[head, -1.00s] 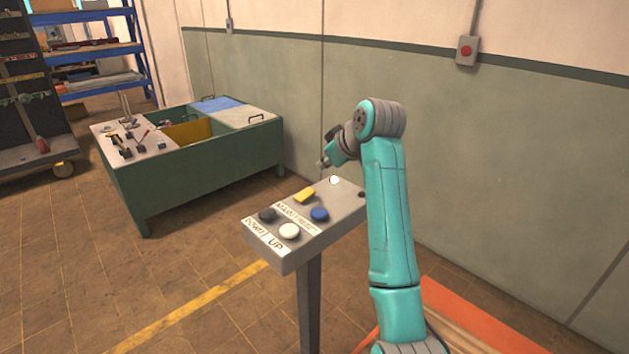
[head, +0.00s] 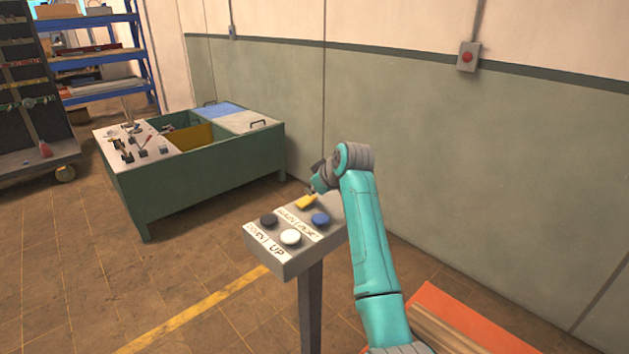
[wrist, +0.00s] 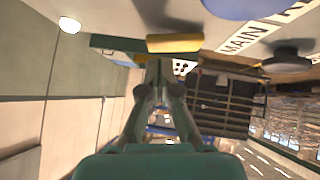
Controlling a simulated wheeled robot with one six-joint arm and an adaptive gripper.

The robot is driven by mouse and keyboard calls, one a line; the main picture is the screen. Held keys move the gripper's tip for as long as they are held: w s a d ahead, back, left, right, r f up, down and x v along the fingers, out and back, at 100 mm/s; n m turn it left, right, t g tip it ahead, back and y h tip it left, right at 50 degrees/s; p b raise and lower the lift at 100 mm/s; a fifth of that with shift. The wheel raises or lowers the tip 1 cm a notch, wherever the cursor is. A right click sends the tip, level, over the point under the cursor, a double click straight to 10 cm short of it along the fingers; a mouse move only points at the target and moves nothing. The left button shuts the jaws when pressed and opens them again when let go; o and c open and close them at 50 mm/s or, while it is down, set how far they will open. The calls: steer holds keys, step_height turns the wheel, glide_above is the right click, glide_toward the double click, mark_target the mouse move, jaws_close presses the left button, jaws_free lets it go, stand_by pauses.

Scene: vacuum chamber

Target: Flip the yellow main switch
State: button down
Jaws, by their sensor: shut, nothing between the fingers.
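The yellow main switch (head: 306,203) is a small yellow block on the grey control panel (head: 288,268), behind the black and white buttons. In the wrist view the yellow switch (wrist: 174,43) is just beyond the fingertips, beside a "MAIN" label (wrist: 243,38). My gripper (head: 311,192) is right at the switch in the head view, with the arm partly hiding it. In the wrist view my gripper (wrist: 160,62) is shut with nothing between its fingers. I cannot tell whether the tips touch the switch.
The panel also carries a black button (head: 269,220), a white button (head: 290,237) and a blue button (head: 320,219). A green bench (head: 200,185) stands behind at left. A red wall button (head: 468,57) is at right. An orange-edged platform (head: 450,305) lies at lower right.

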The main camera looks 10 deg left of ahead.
steer(key=shift+w+f, duration=0.1)
steer(key=shift+f, duration=0.55)
steer(key=shift+w+d+f+g, duration=0.15)
steer(key=shift+f+g, duration=0.15)
